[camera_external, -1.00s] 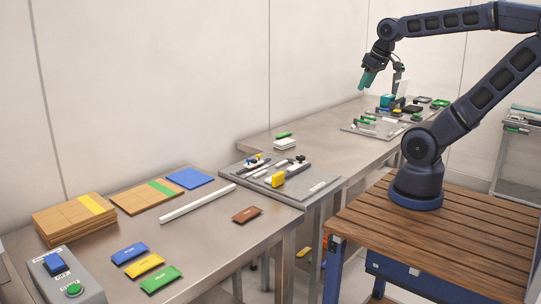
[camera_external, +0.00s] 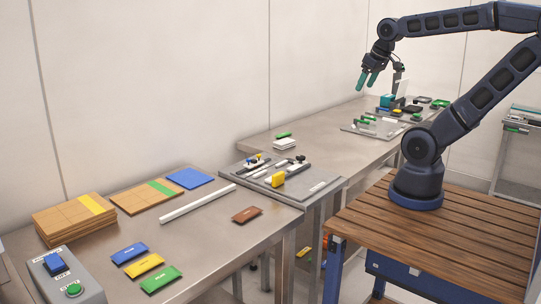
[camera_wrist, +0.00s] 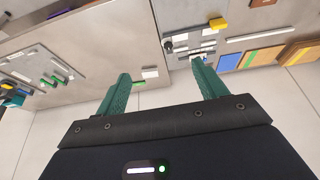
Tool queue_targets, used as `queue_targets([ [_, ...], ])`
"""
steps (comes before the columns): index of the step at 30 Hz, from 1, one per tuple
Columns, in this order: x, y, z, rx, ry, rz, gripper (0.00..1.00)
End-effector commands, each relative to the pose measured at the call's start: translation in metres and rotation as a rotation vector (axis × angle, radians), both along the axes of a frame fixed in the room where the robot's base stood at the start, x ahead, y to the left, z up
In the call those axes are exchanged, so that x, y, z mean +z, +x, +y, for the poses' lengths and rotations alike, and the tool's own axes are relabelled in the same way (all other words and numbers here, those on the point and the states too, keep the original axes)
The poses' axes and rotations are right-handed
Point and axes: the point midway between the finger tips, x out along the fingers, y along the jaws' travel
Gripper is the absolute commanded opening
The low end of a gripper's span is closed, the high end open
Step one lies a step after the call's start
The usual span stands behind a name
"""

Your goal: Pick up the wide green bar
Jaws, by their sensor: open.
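A green bar (camera_external: 284,135) lies flat on the metal table near the back wall, beside a white block (camera_external: 285,144). In the wrist view the green bar (camera_wrist: 139,84) shows just right of the left finger. Smaller green bars (camera_external: 366,118) lie on a grey plate farther right; I cannot tell for certain which bar is the wide one. My gripper (camera_external: 366,83) has two teal fingers, spread apart and empty. It hangs in the air above the far table, to the right of the single bar and well above it. It also shows in the wrist view (camera_wrist: 160,70).
Cardboard boxes (camera_external: 75,215), coloured cards and a button box (camera_external: 60,275) lie on the near table. The wall (camera_external: 200,80) runs close behind.

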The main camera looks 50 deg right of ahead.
Motion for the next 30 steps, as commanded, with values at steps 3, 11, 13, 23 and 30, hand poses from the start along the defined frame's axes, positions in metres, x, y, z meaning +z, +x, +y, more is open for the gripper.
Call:
queue_targets([
  [3,0.002,0.004,0.002,0.01,-0.001,0.003,0.71],
  [11,0.025,0.052,0.029,0.128,-0.021,0.035,0.71],
  [13,0.032,0.069,0.041,0.172,-0.028,0.045,0.71],
  [23,0.052,0.149,0.112,0.372,-0.063,0.092,0.71],
  [30,0.051,0.2,0.181,0.52,-0.09,0.125,0.71],
])
